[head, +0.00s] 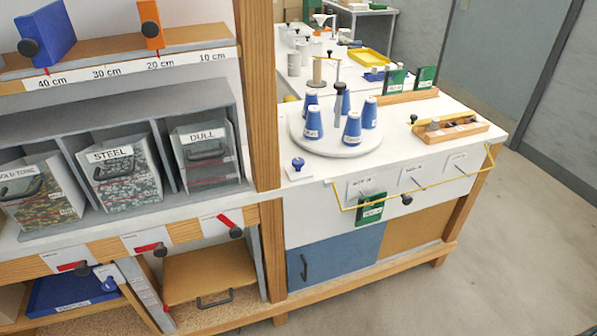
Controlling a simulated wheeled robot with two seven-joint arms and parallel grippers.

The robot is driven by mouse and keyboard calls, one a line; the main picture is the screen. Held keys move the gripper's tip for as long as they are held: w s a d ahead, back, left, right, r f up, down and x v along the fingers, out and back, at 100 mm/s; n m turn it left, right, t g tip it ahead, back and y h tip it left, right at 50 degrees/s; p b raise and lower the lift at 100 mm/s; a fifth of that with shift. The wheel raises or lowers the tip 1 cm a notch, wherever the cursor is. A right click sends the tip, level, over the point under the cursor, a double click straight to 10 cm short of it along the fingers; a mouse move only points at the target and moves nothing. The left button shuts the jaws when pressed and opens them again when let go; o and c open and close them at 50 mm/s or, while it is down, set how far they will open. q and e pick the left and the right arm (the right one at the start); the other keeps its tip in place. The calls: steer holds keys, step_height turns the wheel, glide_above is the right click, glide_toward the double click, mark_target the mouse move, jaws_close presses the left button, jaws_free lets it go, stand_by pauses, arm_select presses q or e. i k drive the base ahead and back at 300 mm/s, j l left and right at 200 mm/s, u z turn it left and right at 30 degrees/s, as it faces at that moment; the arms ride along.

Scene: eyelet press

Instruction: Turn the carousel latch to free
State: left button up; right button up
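The carousel is a white round turntable (306,140) on the white worktop. Several blue tapered cups with white labels, such as this blue cup (352,128), stand upright around its dark centre post (338,105). A small blue knob (298,163) on a white plate sits on the worktop at the carousel's front left. It may be the carousel latch, but its lettering and setting are too small to read. Neither of my grippers is in view.
A shelf unit with grey bins, such as the DULL bin (208,182), and a wooden post (258,90) stand left of the worktop (400,140). A yellow cord (420,202) runs along its front. A wooden tray (450,130) lies right. Grey floor (500,250) is clear.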

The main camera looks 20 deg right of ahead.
mark_target(297, 162)
steer(key=i+l, duration=0.3)
steer(key=i, duration=0.15)
steer(key=z, duration=1.65)
